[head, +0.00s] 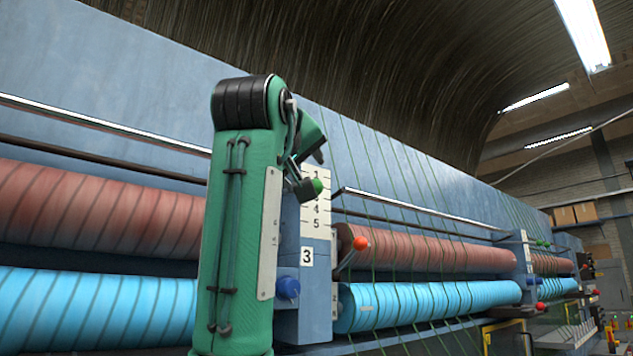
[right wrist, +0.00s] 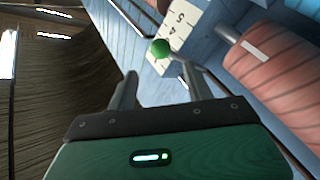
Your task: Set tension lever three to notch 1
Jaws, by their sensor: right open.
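A green round knob (head: 317,186) stands in front of a white scale plate (head: 316,214) numbered 1 to 5, on the blue post marked 3 (head: 307,257). From here the knob covers the scale around 2; its exact notch is unclear. My right gripper (head: 309,172) is at the upper left of the scale, partly hidden behind my green arm. In the right wrist view my right gripper (right wrist: 159,71) is open and empty. The knob (right wrist: 160,48) shows between and just beyond its fingertips, apparently apart from them. My left gripper is out of view.
An orange-red knob (head: 360,243) on a lever is right of the post, and a blue knob (head: 288,287) is low on it. Reddish rollers (head: 440,251) and light blue rollers (head: 430,303) run alongside. Thin green strands (head: 390,170) slant down right of the scale.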

